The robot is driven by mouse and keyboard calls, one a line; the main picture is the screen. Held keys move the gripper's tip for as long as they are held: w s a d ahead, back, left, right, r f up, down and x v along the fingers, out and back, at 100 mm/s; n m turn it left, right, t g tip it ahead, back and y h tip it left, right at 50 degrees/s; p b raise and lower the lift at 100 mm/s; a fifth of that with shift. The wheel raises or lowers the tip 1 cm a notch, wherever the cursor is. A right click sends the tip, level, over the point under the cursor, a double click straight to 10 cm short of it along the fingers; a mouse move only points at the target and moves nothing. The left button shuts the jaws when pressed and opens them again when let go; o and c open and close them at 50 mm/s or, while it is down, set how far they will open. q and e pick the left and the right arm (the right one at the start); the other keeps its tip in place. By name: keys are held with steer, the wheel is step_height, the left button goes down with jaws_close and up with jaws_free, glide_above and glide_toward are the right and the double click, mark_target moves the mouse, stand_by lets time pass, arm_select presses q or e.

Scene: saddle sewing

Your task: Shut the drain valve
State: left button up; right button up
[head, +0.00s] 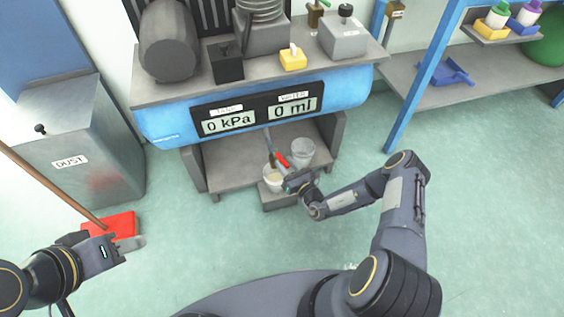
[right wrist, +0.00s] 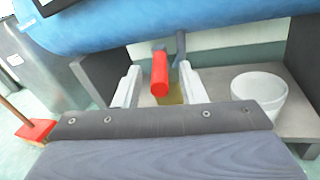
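The drain valve's red lever (head: 282,159) shows below the blue compressor tank (head: 370,85), beside a dark pipe coming down from it. In the right wrist view the red lever (right wrist: 160,75) stands between the two pale fingers of my right gripper (right wrist: 160,88). The fingers are open, with a visible gap on each side of the lever.
The tank's display reads 0 kPa and 0 ml. The floor at right is clear.

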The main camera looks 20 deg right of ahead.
steer(key=shift+x, duration=1.35)
jaws_close()
